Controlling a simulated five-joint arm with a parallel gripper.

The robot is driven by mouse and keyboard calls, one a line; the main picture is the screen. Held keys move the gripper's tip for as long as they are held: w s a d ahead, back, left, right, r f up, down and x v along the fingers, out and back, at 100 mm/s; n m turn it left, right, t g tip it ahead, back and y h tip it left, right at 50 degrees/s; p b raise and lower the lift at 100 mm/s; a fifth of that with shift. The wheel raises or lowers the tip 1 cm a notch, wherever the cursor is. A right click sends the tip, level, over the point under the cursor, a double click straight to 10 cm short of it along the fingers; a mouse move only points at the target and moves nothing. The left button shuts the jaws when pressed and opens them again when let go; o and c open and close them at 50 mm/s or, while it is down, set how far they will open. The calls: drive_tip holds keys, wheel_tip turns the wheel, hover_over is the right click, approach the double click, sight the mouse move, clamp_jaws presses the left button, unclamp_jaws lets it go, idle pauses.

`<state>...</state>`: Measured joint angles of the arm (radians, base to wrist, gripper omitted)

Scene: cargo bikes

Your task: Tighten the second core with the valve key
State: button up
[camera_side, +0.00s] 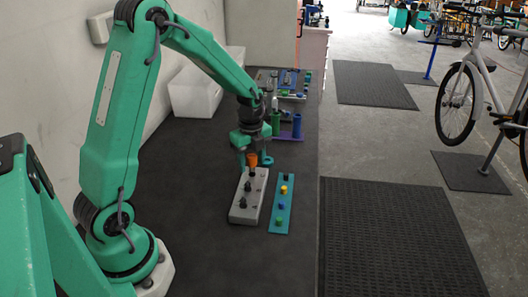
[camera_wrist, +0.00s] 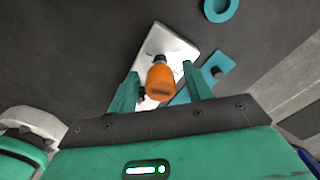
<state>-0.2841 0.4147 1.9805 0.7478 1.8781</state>
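The orange valve key (camera_side: 252,160) stands upright at the far end of a light grey block (camera_side: 238,214). A dark core (camera_side: 247,187) stands near the block's middle, and another (camera_side: 243,202) nearer its front end. What lies directly under the key is hard to make out. My gripper (camera_side: 253,163) points down at the key. In the wrist view, the key (camera_wrist: 160,84) is between my two fingers (camera_wrist: 160,72), with a visible gap on each side. The fingers are apart and not closed on it. The grey block (camera_wrist: 177,48) shows behind the key.
Behind my gripper are a purple holder (camera_side: 288,136) with cylinders and more trays. A white bin (camera_side: 195,93) stands by the wall. The dark mat in front is clear.

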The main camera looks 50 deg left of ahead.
idle(0.3)
drive_tip(key=n, duration=1.2)
idle(0.3)
drive_tip(key=c, duration=1.1)
drive_tip(key=shift+m, duration=1.5)
drive_tip(key=shift+r, duration=0.7)
drive_tip(key=shift+r, duration=0.35)
